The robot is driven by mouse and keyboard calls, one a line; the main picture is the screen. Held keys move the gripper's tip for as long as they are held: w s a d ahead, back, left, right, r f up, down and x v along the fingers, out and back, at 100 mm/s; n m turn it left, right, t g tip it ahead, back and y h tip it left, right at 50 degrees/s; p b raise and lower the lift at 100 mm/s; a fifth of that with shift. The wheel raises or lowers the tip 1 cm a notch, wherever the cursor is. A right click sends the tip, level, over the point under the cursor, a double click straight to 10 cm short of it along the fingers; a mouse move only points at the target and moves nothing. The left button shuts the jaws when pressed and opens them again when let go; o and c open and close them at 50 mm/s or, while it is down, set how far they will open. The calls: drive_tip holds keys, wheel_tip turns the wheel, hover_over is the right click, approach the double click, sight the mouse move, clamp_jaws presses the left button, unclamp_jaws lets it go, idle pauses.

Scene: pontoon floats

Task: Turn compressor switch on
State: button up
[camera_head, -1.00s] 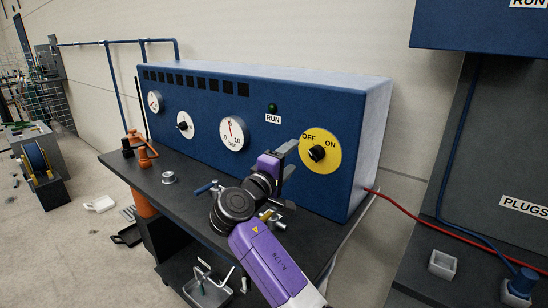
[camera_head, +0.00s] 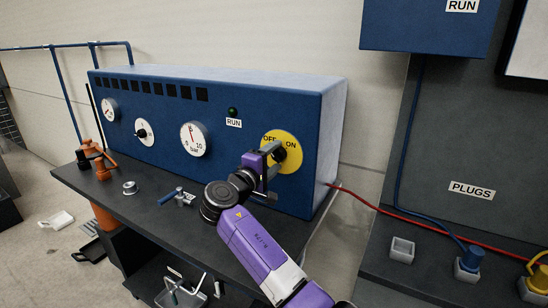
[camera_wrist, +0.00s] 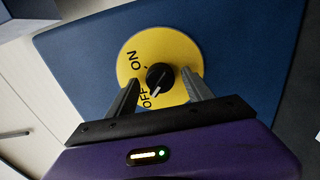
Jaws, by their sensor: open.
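The compressor switch is a black rotary knob (camera_wrist: 160,76) with a white pointer mark, on a round yellow plate (camera_head: 291,158) marked OFF and ON. In the wrist view the pointer points toward the OFF label. The plate is on the front of the blue compressor panel (camera_head: 255,125). My gripper (camera_wrist: 160,88) is open, with one finger on each side of the knob. I cannot tell whether the fingers touch it. In the head view my gripper (camera_head: 275,158) covers part of the plate and hides most of the knob.
A RUN lamp (camera_head: 233,112), dark green, and several gauges sit left of the switch. The black bench (camera_head: 150,213) below holds a metal cup (camera_head: 129,188) and a blue-handled valve (camera_head: 170,196). A red hose (camera_head: 385,209) runs right from the panel.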

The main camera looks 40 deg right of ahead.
clamp_jaws()
drive_tip(key=shift+f+m+b, duration=0.15)
drive_tip(key=shift+m+b, duration=0.15)
drive_tip(key=shift+b, duration=0.3)
drive_tip(key=m+b, duration=1.2)
drive_tip(key=b, duration=0.5)
drive_tip(key=shift+f+m+b, duration=0.15)
drive_tip(key=shift+m+b, duration=0.15)
drive_tip(key=m+b, duration=0.4)
drive_tip(key=shift+r+m, duration=0.2)
drive_tip(key=shift+m, duration=0.1)
